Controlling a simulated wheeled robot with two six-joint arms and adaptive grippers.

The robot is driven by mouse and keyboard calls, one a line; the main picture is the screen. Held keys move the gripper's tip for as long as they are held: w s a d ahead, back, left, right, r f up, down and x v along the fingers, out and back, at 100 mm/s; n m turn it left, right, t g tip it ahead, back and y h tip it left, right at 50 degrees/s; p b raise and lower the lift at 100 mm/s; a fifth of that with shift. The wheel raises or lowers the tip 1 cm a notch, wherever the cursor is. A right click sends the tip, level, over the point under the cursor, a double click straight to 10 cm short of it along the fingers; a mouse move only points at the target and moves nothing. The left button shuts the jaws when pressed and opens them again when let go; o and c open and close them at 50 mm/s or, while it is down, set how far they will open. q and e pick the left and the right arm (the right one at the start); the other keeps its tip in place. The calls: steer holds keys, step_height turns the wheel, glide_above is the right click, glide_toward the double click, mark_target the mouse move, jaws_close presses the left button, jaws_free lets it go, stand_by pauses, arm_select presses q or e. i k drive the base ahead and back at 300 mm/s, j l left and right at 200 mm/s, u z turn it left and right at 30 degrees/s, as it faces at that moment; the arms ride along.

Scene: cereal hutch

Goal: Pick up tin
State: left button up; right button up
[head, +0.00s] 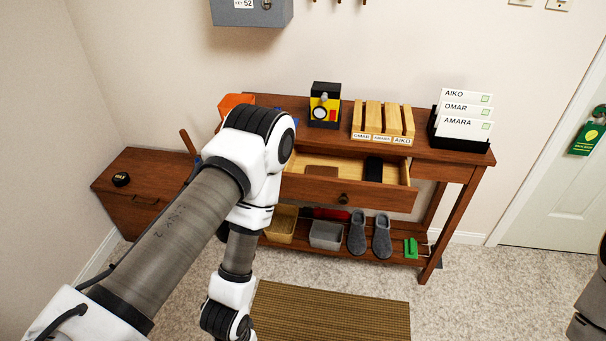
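A small, low, round black tin (121,179) with yellow marking on top sits on the low brown cabinet at the left. Nothing touches it. My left arm crosses the left middle of the view and bends down to the bottom edge, well to the right of the tin. My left gripper is out of view below the frame. Only a piece of my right arm shows at the right edge, and its gripper is out of view.
A brown console table (447,168) has its drawer (347,193) open. On top are a yellow-black box (325,105), a wooden slotted rack (383,119) and a black card holder (461,141). Slippers (369,236) and bins stand on the lower shelf. The cabinet top (150,165) is mostly clear.

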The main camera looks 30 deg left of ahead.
mark_target(122, 179)
steer(key=u, duration=2.05)
steer(key=i+z, duration=0.15)
steer(key=i, duration=0.3)
steer(key=i+j+z, duration=0.2)
steer(key=i, duration=0.3)
steer(key=i+j+z, duration=0.15)
steer(key=i, duration=0.3)
steer(key=i+j+z, duration=0.2)
steer(key=i, duration=0.25)
steer(key=i+j, duration=0.15)
steer(key=j, duration=0.15)
steer(key=i+j+z, duration=0.1)
steer(key=j, duration=0.2)
steer(key=i+j, duration=0.2)
steer(key=j+z, duration=0.05)
steer(key=j, duration=0.05)
